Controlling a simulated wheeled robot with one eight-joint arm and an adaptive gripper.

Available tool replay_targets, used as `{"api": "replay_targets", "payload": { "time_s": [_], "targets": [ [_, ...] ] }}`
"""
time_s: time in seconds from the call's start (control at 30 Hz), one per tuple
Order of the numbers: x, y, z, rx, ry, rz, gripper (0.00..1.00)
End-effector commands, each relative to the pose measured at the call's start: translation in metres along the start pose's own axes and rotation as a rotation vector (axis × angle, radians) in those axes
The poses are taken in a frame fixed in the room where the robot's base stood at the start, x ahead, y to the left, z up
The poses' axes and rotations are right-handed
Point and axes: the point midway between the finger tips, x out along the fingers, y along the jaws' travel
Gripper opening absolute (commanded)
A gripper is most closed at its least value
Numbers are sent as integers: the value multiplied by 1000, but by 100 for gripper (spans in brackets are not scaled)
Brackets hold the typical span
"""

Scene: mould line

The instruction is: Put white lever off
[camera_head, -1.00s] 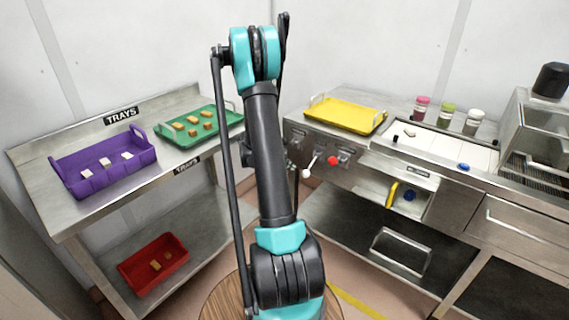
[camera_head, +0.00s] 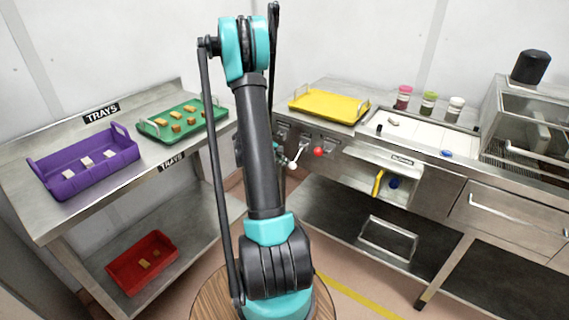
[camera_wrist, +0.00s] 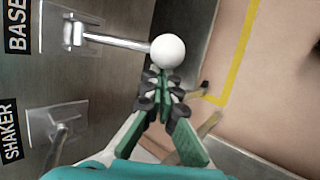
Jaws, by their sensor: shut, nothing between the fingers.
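The white lever (camera_wrist: 120,42) has a metal rod and a round white ball end. In the wrist view it sticks out to the right from a plate beside the label BASE. Its ball (camera_head: 292,165) hangs low to the left of the red ball in the head view. My gripper (camera_wrist: 161,80) is shut and empty, its fingertips close beside the ball in the wrist view; I cannot tell whether they touch. In the head view my arm hides most of the gripper.
A lever plate (camera_wrist: 58,125) labelled SHAKER is beside the BASE one. A red-ball lever (camera_head: 318,152) is right of the white one. A yellow tray (camera_head: 329,106) sits on the counter above.

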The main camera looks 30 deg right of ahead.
Motion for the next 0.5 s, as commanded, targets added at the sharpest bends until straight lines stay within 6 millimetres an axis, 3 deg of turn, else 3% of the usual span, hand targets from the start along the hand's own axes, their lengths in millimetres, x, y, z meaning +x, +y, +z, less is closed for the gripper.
{"api": "replay_targets", "payload": {
  "time_s": [0.5],
  "targets": [
    [-7, 2, 2, -20, 0, -72, 0]
  ]
}}
